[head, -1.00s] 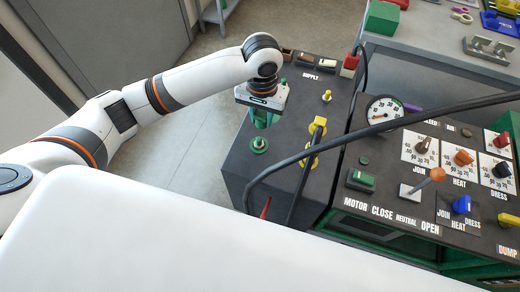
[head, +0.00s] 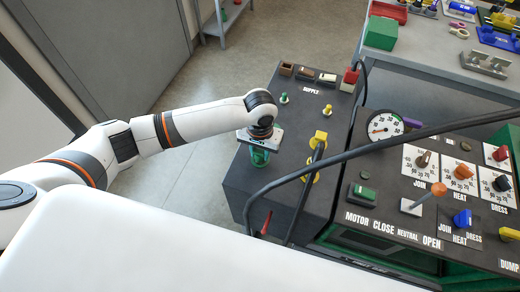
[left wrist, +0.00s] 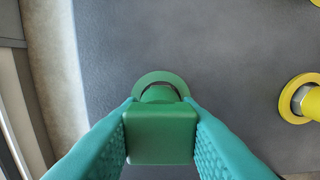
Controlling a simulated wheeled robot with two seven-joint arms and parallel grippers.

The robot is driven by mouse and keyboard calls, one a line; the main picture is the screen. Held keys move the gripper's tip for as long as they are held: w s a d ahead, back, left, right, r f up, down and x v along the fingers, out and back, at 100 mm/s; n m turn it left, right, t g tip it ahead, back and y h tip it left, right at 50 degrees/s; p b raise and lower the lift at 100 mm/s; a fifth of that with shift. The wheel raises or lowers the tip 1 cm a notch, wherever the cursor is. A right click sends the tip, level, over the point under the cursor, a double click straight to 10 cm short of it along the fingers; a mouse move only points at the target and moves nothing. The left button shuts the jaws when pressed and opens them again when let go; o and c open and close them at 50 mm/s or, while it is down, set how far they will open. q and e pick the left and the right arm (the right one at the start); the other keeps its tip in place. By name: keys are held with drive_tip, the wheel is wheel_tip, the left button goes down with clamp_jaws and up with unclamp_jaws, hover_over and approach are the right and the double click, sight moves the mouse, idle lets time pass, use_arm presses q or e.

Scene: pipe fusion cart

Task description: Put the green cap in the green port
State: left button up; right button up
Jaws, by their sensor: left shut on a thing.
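My left gripper (head: 260,160) is over the left part of the dark cart top, at the green port. Its teal fingers are shut on the green cap (left wrist: 160,137), a square green block in the left wrist view. The green port's ring (left wrist: 160,78) shows just beyond the cap. The cap's round front overlaps the ring; I cannot tell whether it is seated or just above. In the head view the gripper hides most of the cap and port. My right gripper is not in view.
A yellow port (left wrist: 302,98) is to the right of the green one. A yellow connector (head: 319,138) with a black hose (head: 400,137) stands nearby. A small green post (head: 284,98) and a yellow post (head: 325,112) stand farther back. The control panel (head: 385,185) is at right.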

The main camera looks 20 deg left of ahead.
use_arm(q)
drive_tip(key=shift+f, duration=0.1)
drive_tip(key=o, duration=0.9)
drive_tip(key=shift+o, duration=0.2)
wheel_tip(320, 180, up, 12)
drive_tip(key=shift+r+b, duration=0.2)
drive_tip(key=shift+b, duration=0.2)
drive_tip(key=shift+f, duration=0.1)
